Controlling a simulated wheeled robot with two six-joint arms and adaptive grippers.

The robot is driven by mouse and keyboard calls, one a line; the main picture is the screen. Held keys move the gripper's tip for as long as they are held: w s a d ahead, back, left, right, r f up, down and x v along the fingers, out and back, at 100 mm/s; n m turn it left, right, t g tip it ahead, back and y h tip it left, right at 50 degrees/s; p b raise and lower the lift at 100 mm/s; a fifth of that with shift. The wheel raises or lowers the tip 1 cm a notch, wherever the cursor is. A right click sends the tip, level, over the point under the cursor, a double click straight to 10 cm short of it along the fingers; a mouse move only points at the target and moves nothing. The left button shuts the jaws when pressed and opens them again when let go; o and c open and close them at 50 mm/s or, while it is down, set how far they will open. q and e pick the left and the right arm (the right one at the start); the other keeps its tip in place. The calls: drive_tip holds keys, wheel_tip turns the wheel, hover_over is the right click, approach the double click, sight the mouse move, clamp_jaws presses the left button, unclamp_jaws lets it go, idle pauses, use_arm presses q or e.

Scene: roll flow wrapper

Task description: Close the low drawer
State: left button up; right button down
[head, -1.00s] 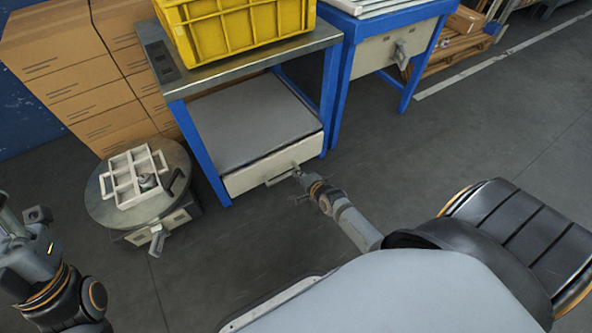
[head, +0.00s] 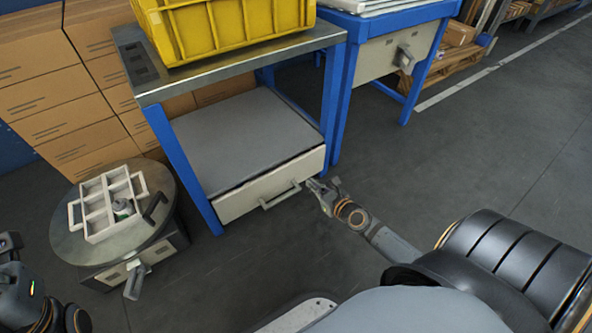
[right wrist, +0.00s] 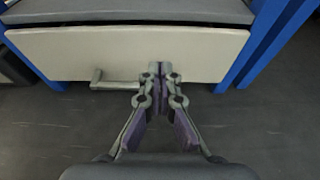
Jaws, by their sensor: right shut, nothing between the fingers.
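The low drawer's pale front (head: 245,197) sits under the grey lower shelf of a blue-legged bench, with a thin dark line along its top edge. How far it stands out is hard to tell. Its bar handle (head: 281,195) is in the middle of the front. My right gripper (head: 319,185) is shut and empty at the right part of the front, right of the handle. In the right wrist view, the shut fingertips (right wrist: 160,72) overlap the drawer front (right wrist: 90,50); contact is unclear. My left gripper (head: 10,243) is partly in view at the left edge.
A yellow crate (head: 225,28) stands on the bench top. A round table (head: 80,240) at left holds a white divided tray (head: 98,207). Cardboard boxes (head: 50,95) are stacked behind it. A second blue bench (head: 340,95) stands to the right. Floor in front is open.

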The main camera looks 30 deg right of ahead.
drive_tip(key=b, duration=0.1)
approach(289, 163)
drive_tip(key=x, duration=0.2)
drive_tip(key=f+x, duration=0.1)
drive_tip(key=x, duration=0.2)
drive_tip(key=shift+d+f, duration=0.1)
drive_tip(key=shift+d, duration=0.05)
drive_tip(key=shift+w, duration=0.3)
drive_tip(key=shift+w, duration=0.1)
drive_tip(key=shift+w, duration=1.25)
